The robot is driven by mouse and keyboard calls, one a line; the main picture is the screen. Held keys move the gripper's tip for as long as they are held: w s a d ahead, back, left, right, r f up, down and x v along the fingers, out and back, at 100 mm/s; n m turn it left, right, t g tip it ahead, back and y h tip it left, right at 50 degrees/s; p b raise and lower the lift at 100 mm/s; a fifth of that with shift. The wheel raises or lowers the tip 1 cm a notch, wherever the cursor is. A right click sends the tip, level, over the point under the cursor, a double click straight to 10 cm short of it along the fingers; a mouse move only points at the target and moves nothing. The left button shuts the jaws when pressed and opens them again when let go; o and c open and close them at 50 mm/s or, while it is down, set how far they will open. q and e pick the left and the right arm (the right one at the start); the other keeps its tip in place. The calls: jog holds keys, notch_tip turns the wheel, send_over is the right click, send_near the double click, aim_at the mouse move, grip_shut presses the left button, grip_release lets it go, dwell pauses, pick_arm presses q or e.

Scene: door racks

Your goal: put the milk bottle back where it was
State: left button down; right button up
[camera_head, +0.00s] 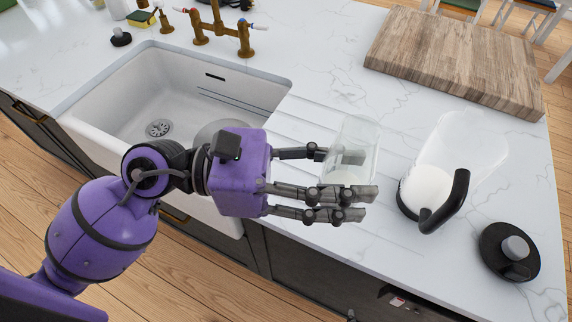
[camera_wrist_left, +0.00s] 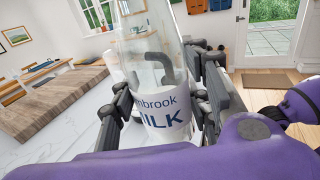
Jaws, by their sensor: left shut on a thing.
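The milk bottle (camera_head: 357,137) is clear glass with white in its lower part. It is between the fingers of my left gripper (camera_head: 342,180), which is shut on it, over the right side of the sink's grooved drainer. In the left wrist view the bottle (camera_wrist_left: 165,112) shows blue lettering ending in "MILK", and it looks about upright between the dark fingers (camera_wrist_left: 170,100). The fingers cover parts of its sides. I cannot tell whether its base touches the counter. My right gripper is not in view.
A black lid (camera_head: 509,252) lies near the front edge. A wooden board (camera_head: 455,58) is behind. The white sink (camera_head: 120,85) and brass tap (camera_head: 217,22) are left.

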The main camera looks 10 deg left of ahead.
pick_arm(q)
jog(key=shift+s+a, duration=0.15)
jog(key=shift+s, duration=0.15)
jog(key=shift+w+a+f, duration=0.1)
jog(key=shift+w, duration=0.05)
jog(key=w+a+f, duration=0.1)
jog(key=w+f, duration=0.3)
jog(key=w+a+f, duration=0.1)
jog(key=w+f, duration=0.3)
jog(key=w+a+f+b, duration=0.1)
jog(key=w+f, duration=0.3)
jog(key=w, duration=0.1)
jog(key=shift+a, duration=0.35)
jog(key=shift+s+f, duration=0.1)
jog(key=shift+f, duration=0.2)
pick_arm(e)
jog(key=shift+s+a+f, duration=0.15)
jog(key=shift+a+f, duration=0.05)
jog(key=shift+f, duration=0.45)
pick_arm(q)
jog(key=shift+f, duration=0.1)
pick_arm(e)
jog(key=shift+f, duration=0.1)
